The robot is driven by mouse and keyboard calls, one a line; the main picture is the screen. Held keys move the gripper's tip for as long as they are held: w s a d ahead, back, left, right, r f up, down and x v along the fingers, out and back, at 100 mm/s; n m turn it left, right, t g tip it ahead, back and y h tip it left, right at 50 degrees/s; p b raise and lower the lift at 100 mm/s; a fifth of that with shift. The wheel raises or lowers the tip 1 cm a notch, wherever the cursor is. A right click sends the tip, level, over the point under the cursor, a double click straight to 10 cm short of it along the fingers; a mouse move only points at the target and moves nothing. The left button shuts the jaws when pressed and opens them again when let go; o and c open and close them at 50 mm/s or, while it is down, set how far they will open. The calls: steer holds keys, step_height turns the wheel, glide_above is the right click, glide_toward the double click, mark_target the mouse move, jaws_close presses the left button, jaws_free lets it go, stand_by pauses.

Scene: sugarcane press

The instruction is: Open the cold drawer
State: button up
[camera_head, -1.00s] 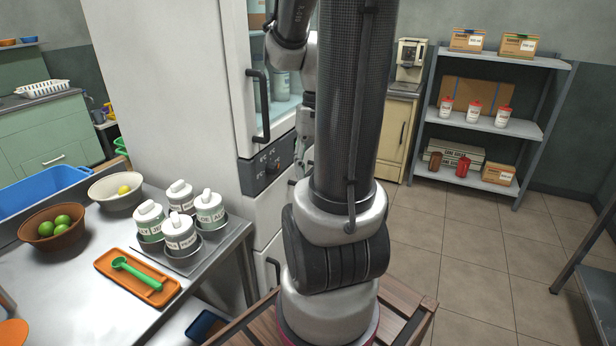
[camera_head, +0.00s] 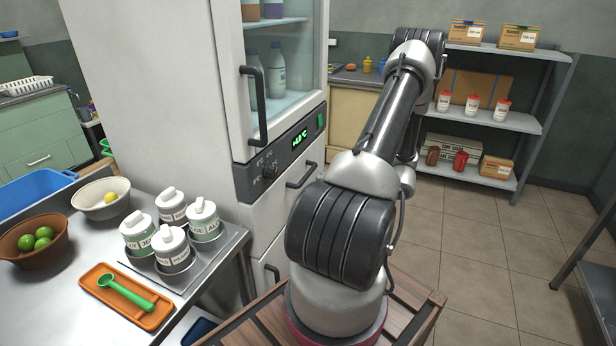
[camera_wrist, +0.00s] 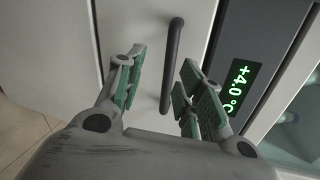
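The cold drawer (camera_head: 272,212) is the white front below the refrigerator's control panel and looks shut. In the wrist view the handle (camera_wrist: 173,62) stands upright in the picture, seen between the fingers. My gripper (camera_wrist: 163,85) is open and empty, with green pads on its fingers. It faces the handle; the handle seems to lie beyond the fingertips, but the exact gap is unclear. In the head view my arm hides the gripper.
The control panel (camera_head: 290,145) with a green display is above the drawer. The glass door (camera_head: 277,65) above is shut, with its own handle (camera_head: 257,105). A lower handle (camera_head: 272,272) is below. A steel counter (camera_head: 60,300) with canisters stands left. Floor (camera_head: 480,230) is open at right.

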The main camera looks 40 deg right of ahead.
mark_target(307, 178)
steer(key=shift+n+t+h, duration=0.3)
steer(key=shift+n, duration=0.6)
steer(key=x, duration=0.2)
steer(key=r+x, duration=0.1)
steer(key=x, duration=0.5)
steer(key=shift+w+d+r, duration=0.15)
steer(key=shift+w+d, duration=0.15)
steer(key=shift+w, duration=0.15)
steer(key=shift+c, duration=0.2)
jaws_close()
